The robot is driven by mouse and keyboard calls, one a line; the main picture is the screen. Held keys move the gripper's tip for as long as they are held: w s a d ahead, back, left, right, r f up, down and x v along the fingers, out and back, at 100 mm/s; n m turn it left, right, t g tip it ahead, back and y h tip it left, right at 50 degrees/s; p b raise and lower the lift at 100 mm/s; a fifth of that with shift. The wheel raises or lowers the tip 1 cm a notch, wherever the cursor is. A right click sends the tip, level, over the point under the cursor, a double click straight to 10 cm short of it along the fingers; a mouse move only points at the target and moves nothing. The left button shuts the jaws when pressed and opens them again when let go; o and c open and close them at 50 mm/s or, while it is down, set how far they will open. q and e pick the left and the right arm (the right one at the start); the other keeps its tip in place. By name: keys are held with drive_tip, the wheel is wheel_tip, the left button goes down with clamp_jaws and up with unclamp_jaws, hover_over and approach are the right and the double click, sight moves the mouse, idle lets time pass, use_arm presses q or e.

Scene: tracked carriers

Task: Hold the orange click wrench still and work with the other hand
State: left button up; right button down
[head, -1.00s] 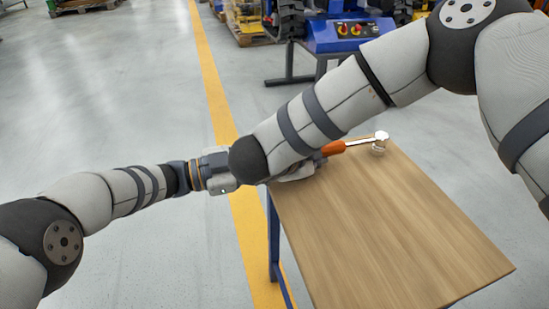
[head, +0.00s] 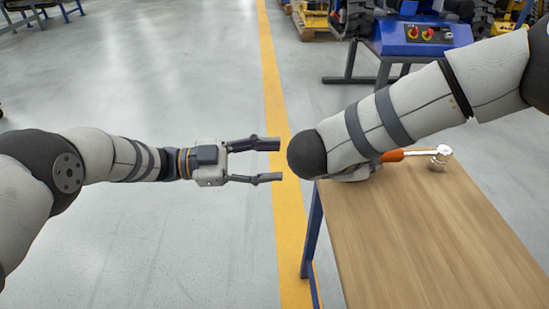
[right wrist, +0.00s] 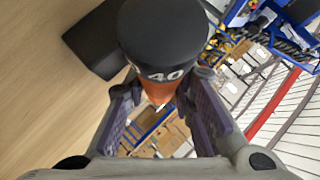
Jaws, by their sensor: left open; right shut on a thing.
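The orange click wrench (head: 392,156) shows in the head view at the table's far edge, its bright metal head (head: 440,155) to the right. My right forearm hides the rest of it. In the right wrist view its dark end marked "40" (right wrist: 163,40) and orange part stand between the pads of my right gripper (right wrist: 160,93), which is shut on it. My left gripper (head: 277,160) is open and empty, fingers pointing right, over the floor left of the table. A small gap separates its fingertips from my right arm.
The wooden tabletop (head: 420,240) is bare in front of the wrench. A blue machine (head: 420,35) with red and yellow knobs stands behind the table. A yellow line (head: 272,75) runs along the open grey floor. A black block (right wrist: 95,42) shows in the right wrist view.

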use_arm(q)
drive_tip(key=d+m, duration=0.2)
drive_tip(key=d, duration=0.2)
drive_tip(key=d+m, duration=0.2)
drive_tip(key=d, duration=0.2)
drive_tip(key=d+m, duration=0.2)
drive_tip(key=d, duration=0.2)
drive_tip(key=shift+w+f, duration=0.1)
clamp_jaws()
